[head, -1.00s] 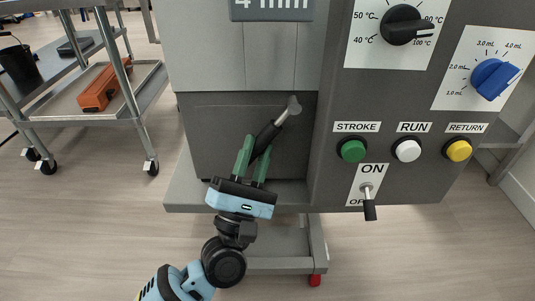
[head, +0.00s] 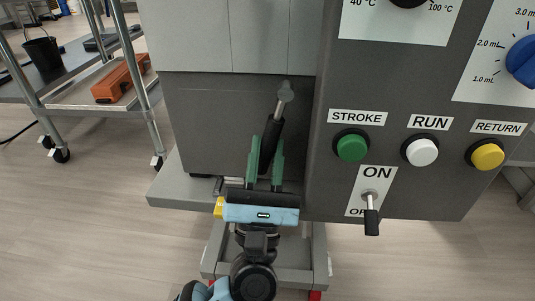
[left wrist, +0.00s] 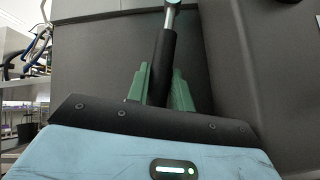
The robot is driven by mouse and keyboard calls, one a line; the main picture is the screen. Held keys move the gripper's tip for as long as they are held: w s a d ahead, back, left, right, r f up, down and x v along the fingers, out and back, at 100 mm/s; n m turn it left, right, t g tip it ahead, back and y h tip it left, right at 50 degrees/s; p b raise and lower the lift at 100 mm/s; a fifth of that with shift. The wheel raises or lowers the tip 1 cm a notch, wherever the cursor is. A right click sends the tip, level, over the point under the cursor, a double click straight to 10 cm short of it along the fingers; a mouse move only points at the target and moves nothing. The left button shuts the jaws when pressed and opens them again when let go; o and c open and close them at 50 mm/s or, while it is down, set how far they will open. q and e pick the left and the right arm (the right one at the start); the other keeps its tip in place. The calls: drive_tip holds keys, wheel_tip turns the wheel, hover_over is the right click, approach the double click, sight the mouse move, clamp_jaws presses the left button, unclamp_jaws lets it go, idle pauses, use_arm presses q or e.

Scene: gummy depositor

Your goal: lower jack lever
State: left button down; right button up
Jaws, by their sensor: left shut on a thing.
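The jack lever (head: 271,138) has a black grip on a metal rod that rises to a pivot on the grey machine's lower front. It stands tilted, its upper end leaning slightly right. My left gripper (head: 265,162) is shut on the lever's black grip, with a green finger on each side of it. The lever also shows in the left wrist view (left wrist: 163,58), running up between the green fingers (left wrist: 160,88). The lower end of the grip is hidden by the gripper body. My right gripper is not in view.
The machine's control panel (head: 400,190) is right of the lever, with green, white and yellow buttons and an ON toggle switch (head: 370,212). A metal cart (head: 100,95) with an orange toolbox (head: 118,82) stands at the left.

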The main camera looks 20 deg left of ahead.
use_arm(q)
drive_tip(key=shift+r, duration=0.45)
drive_tip(key=c, duration=1.3)
unclamp_jaws()
drive_tip(key=shift+s, duration=0.1)
drive_tip(key=shift+c, duration=0.2)
drive_tip(key=shift+o, duration=0.5)
drive_tip(key=shift+f, duration=0.15)
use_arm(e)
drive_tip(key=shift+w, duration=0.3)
use_arm(q)
drive_tip(key=shift+f, duration=0.1)
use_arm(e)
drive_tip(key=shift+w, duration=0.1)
use_arm(q)
drive_tip(key=shift+f, duration=0.1)
drive_tip(key=v, duration=0.7)
drive_tip(key=shift+s+f+p, duration=0.15)
drive_tip(key=shift+s+p, duration=0.1)
drive_tip(key=shift+p, duration=0.15)
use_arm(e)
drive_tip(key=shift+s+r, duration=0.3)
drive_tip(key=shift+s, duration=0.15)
use_arm(q)
drive_tip(key=shift+d, duration=0.15)
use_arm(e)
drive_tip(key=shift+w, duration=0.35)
